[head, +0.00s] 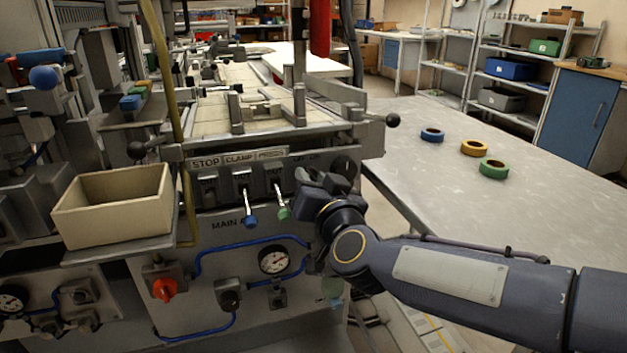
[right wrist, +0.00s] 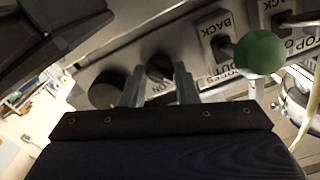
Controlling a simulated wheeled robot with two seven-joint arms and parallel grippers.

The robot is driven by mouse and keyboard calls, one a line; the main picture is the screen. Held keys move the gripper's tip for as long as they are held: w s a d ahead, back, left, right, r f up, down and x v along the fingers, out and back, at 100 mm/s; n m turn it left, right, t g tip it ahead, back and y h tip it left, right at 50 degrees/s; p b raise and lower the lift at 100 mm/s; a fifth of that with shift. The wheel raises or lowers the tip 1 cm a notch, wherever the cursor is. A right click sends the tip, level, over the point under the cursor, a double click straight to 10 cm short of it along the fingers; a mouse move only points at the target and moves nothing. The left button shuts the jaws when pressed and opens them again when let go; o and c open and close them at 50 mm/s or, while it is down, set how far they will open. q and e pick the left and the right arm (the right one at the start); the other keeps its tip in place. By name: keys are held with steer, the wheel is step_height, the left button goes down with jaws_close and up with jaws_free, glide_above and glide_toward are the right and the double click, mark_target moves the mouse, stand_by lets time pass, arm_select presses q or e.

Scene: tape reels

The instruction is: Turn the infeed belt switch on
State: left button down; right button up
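A small dark rotary switch (right wrist: 160,68) sits on the machine's panel in the right wrist view, with a partly hidden label by it that seems to read "ON". The two fingers of my right gripper (right wrist: 161,84) point at the panel, one on each side of this switch, with a gap between them. I cannot tell whether they touch it. In the head view my right gripper (head: 318,184) is at the panel's right end, and its body hides the switch there. Which way the switch is turned is unclear. My left gripper is not in view.
Left of my gripper are a green-tipped lever (head: 283,213) and a blue-tipped lever (head: 250,221). A larger black knob (right wrist: 108,90) is beside the switch. A beige bin (head: 115,205) stands left. Tape reels lie on the grey table (head: 540,220) at right.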

steer(key=c, duration=0.3)
steer(key=shift+c, duration=0.2)
